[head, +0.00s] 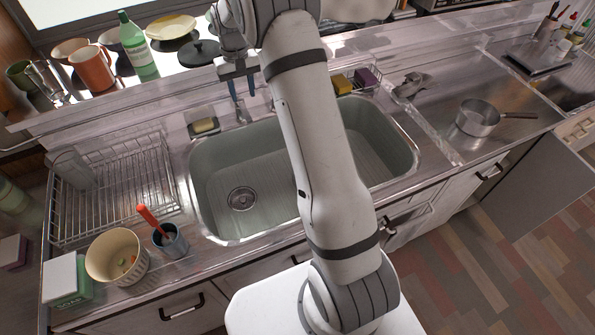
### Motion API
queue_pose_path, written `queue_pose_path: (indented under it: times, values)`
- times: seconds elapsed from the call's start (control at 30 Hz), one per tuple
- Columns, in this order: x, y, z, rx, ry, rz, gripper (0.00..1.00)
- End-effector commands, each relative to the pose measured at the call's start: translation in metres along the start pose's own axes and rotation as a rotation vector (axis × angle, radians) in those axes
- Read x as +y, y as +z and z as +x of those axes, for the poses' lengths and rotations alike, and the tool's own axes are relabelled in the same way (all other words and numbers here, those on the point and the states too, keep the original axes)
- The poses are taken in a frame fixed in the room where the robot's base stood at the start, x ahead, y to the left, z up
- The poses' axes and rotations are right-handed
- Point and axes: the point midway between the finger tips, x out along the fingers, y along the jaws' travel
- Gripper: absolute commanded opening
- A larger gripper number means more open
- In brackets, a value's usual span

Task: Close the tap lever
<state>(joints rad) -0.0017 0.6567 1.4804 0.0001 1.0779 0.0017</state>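My gripper (243,96) is over the back rim of the sink, pointing down. Its two blue fingers are spread apart with a gap between them, and I see nothing held. A small grey metal piece, apparently part of the tap (243,113), shows at the sink's back edge just below the fingertips. I cannot tell whether the fingers touch it. The lever itself cannot be made out, and my arm hides part of the area to the right.
The sink (220,160) is empty. A wire dish rack (125,190) stands left, a soap dish (205,124) behind. A green bottle (137,48) and mugs line the back ledge. Sponges (342,83) and a pan (478,118) are to the right.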

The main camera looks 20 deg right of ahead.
Motion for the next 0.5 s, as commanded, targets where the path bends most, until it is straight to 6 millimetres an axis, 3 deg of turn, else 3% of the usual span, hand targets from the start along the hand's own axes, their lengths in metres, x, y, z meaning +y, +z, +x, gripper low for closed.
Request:
queue_pose_path:
  times: [0.1,0.23,0.5]
  values:
    - [0.000,0.000,0.000,0.000,0.000,0.000,0.37]
    - [0.000,-0.005,-0.008,0.002,0.000,0.000,0.26]
    - [0.002,-0.006,-0.066,-0.024,0.000,0.000,0.04]
